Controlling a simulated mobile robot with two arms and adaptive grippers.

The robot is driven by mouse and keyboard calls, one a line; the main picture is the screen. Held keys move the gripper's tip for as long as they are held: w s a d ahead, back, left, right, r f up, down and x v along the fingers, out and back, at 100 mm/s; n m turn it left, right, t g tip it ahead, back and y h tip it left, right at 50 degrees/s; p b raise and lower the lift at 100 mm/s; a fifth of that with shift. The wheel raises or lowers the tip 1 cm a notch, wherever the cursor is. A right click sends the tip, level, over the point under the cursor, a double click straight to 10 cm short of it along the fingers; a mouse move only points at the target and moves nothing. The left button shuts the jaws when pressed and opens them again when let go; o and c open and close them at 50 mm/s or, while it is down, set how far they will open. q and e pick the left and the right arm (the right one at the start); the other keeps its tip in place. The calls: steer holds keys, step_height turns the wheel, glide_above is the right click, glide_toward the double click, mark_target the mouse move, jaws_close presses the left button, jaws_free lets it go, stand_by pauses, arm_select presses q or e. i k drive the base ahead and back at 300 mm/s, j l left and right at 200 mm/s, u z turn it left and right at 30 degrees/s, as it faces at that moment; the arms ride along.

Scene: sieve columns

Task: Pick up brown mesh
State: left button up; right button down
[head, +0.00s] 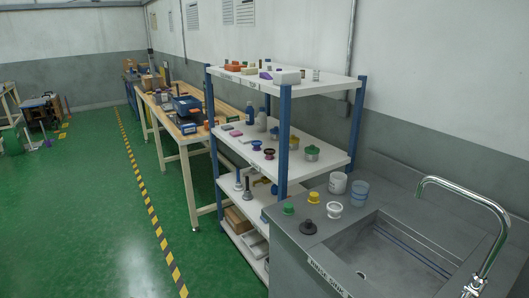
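I cannot pick out a brown mesh for certain from here; the small items are too far away to tell. A shelf unit with blue posts (284,135) holds many small items. Its middle shelf has a dark red piece (269,154), a purple piece (256,145) and a green-topped container (312,153). On the sink counter stand a green piece (288,209), a yellow piece (313,197), a white piece (334,210) and a dark grey piece (308,227). Neither of my grippers is in view.
A sink (385,262) with a chrome faucet (490,255) is at the right. A white cup (338,182) and a bluish clear cup (359,194) stand behind it. A workbench (187,143) runs along the wall. The green floor (85,220) at the left is largely free.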

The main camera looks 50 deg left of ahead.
mark_target(266, 150)
steer(key=u, duration=1.5)
steer(key=k+l+z, duration=0.1)
steer(key=z, duration=1.2)
steer(key=i+j, duration=0.2)
steer(key=j, duration=0.15)
steer(key=i+j, duration=0.2)
steer(key=j, duration=0.2)
steer(key=i+j, duration=0.2)
steer(key=j, duration=0.15)
steer(key=i+j, duration=0.2)
steer(key=j, duration=0.2)
steer(key=u, duration=0.05)
